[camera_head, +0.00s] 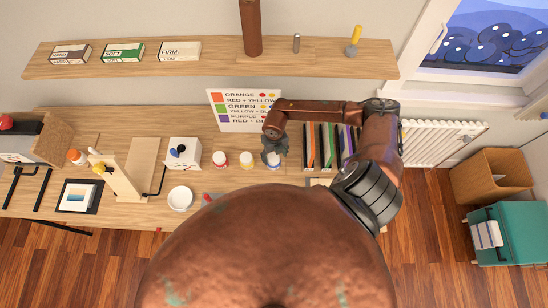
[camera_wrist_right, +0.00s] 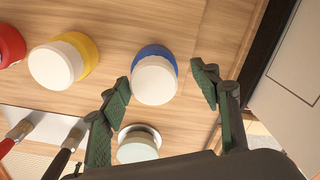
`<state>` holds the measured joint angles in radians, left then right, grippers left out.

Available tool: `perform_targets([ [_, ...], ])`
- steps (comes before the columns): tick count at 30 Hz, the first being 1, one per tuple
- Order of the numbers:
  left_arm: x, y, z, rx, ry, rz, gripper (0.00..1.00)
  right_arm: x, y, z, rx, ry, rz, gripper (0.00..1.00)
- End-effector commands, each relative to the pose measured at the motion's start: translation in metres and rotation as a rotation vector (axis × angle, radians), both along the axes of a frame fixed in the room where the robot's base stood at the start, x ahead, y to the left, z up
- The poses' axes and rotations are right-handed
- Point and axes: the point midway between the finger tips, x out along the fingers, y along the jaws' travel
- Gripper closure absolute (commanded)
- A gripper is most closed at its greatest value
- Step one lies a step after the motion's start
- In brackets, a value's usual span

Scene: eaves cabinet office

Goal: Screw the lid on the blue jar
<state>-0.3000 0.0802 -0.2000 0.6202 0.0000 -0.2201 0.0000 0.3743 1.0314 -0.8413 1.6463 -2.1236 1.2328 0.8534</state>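The blue jar (camera_wrist_right: 155,53) stands on the wooden desk in the right wrist view, with a round white top facing the camera. I cannot tell whether that top is a lid. In the head view the blue jar (camera_head: 274,164) shows just below my right gripper, partly covered by it. My right gripper (camera_wrist_right: 160,88) is open and empty, its green-padded fingers apart on either side of the jar in the picture, not visibly touching it. It also shows in the head view (camera_head: 273,152). A pale round piece with a light rim (camera_wrist_right: 137,150) lies near the left finger; it may be a lid. My left gripper is out of view.
A yellow jar (camera_wrist_right: 84,52) and a red jar (camera_wrist_right: 12,45) stand left of the blue one; brushes (camera_wrist_right: 20,132) lie nearby. Upright coloured folders (camera_head: 327,147) stand close on the right. A colour chart (camera_head: 243,110) is behind. A white dish (camera_head: 180,198) sits to the left.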

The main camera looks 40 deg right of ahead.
Motion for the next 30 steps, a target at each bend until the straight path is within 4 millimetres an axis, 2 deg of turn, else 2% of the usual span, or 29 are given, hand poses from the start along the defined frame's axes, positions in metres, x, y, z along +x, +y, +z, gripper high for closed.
perform_targets([
  [11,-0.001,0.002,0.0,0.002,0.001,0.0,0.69,0.001,0.003,0.006,0.004,-0.003,0.004,0.4],
  [14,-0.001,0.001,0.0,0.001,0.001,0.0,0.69,0.002,0.003,0.019,0.005,-0.005,0.005,0.4],
  [24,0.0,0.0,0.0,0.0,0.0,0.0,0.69,0.002,0.002,0.088,0.003,-0.004,0.004,0.4],
  [30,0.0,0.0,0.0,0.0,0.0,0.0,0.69,0.002,0.002,0.114,0.002,-0.003,0.003,0.4],
])
